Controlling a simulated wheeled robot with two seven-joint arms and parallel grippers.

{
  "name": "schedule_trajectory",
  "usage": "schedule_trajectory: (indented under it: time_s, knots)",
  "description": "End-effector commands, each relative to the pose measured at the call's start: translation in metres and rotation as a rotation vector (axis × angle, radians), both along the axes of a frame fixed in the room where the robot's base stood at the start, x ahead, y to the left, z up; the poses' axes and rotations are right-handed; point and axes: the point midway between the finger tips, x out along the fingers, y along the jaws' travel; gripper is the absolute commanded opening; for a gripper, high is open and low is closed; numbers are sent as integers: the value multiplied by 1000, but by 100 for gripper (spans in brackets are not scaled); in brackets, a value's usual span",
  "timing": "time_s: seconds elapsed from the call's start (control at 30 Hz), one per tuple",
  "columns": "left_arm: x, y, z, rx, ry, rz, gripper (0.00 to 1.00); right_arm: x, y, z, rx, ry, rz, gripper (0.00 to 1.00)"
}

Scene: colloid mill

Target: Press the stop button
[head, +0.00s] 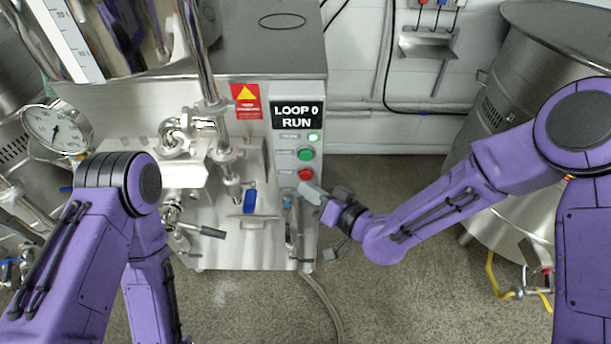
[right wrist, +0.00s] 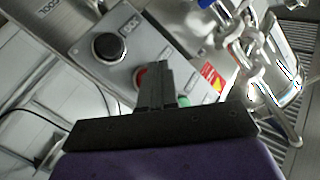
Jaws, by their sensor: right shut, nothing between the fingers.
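The red stop button (head: 306,174) is on the mill's control panel (head: 287,176), below the green button (head: 306,154). My right gripper (head: 309,190) is shut and empty, its fingertips just below the red button in the head view. In the right wrist view, the shut fingers (right wrist: 155,68) partly cover the red button (right wrist: 139,77). The green button (right wrist: 183,100) shows beside them. I cannot tell whether the tips touch the panel or the red button. My left gripper is out of view.
A large black knob (right wrist: 108,46) sits beside the red button in the right wrist view. Steel pipes (head: 205,120) and a blue-handled valve (head: 250,201) stand left of the panel. A steel drum (head: 520,150) stands at the right.

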Motion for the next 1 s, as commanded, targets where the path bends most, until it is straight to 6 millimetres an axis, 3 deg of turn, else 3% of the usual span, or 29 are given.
schedule_trajectory:
  time_s: [1.0]
  knots:
    - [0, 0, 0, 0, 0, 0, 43, 12, 0, 0, -1, -1, 0, 0]
